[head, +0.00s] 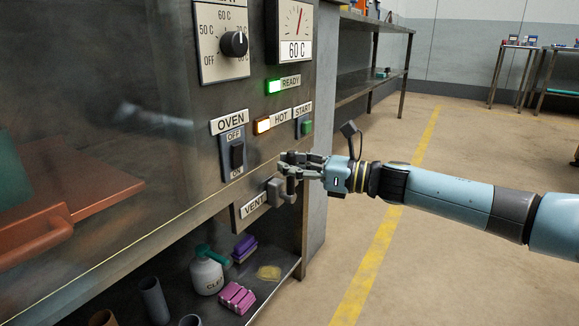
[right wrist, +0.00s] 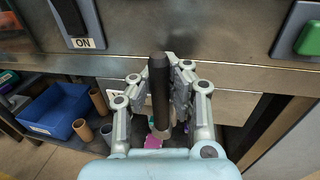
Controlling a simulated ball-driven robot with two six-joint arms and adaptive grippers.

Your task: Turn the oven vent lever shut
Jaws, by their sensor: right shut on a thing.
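The vent lever is a dark upright bar (right wrist: 159,88) in the right wrist view, between the two fingers of my right gripper (right wrist: 168,95). In the head view the gripper (head: 289,172) hides most of the lever, beside the VENT label (head: 253,205) low on the oven's front panel. The fingers are shut on the lever. Its exact angle is hard to tell from the head view. My left gripper is not in view.
Above are the oven switch (head: 237,155), the lit HOT lamp (head: 262,126) and the green START button (head: 307,127). A shelf below holds a spray bottle (head: 207,272) and pink blocks (head: 237,297). A blue bin (right wrist: 55,110) shows at left. Open floor lies right.

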